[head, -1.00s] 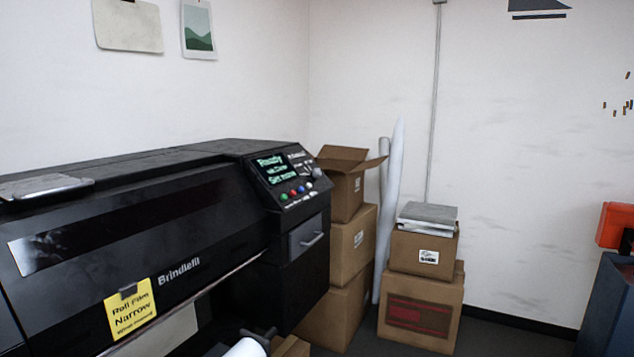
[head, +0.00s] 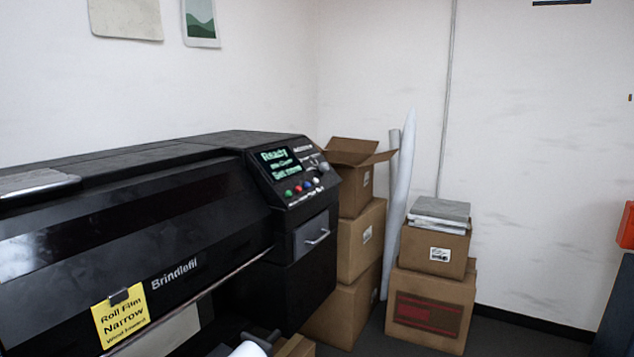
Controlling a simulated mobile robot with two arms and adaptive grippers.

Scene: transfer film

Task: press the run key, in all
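A large black printer (head: 150,240) marked "Brindlefil" fills the left of the head view. Its control panel is at its right end. The panel has a lit screen (head: 281,163) whose top line reads "Ready"; the smaller lines are hard to read. Below the screen is a row of small coloured keys (head: 304,187), among them green, red, blue and white ones. A round knob (head: 324,167) is to the right. The key labels are too small to read, so I cannot tell which is the run key. Neither of my grippers is in view.
A yellow note (head: 121,319) reading "Roll Film Narrow" is on the printer's front. Stacked cardboard boxes (head: 358,247) stand right of the printer, with white rolls (head: 401,205) and more boxes (head: 431,309) beyond. Dark floor shows at the right. An orange thing (head: 626,226) is at the right edge.

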